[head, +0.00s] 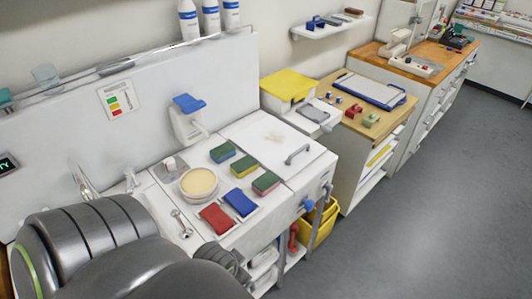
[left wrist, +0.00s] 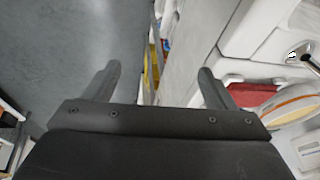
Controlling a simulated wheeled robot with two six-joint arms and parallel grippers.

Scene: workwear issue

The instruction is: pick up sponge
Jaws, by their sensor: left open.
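Several sponges with green tops lie on the white counter: one with a blue base (head: 222,152), one with a yellow base (head: 243,167) and one with a pink base (head: 265,183). My left arm fills the lower left of the head view, with part of my left gripper (head: 222,260) at the counter's front edge. In the left wrist view my left gripper (left wrist: 156,82) is open, with nothing between its fingers. It is apart from the sponges, and no sponge is clearly visible in that view. My right gripper is not in view.
A red folded cloth (head: 217,218), a blue folded cloth (head: 240,202) and a round tub with yellowish contents (head: 198,182) sit near the sponges. A dispenser (head: 187,120) stands behind. A yellow bin (head: 322,222) is below right. The grey floor (head: 430,200) is clear.

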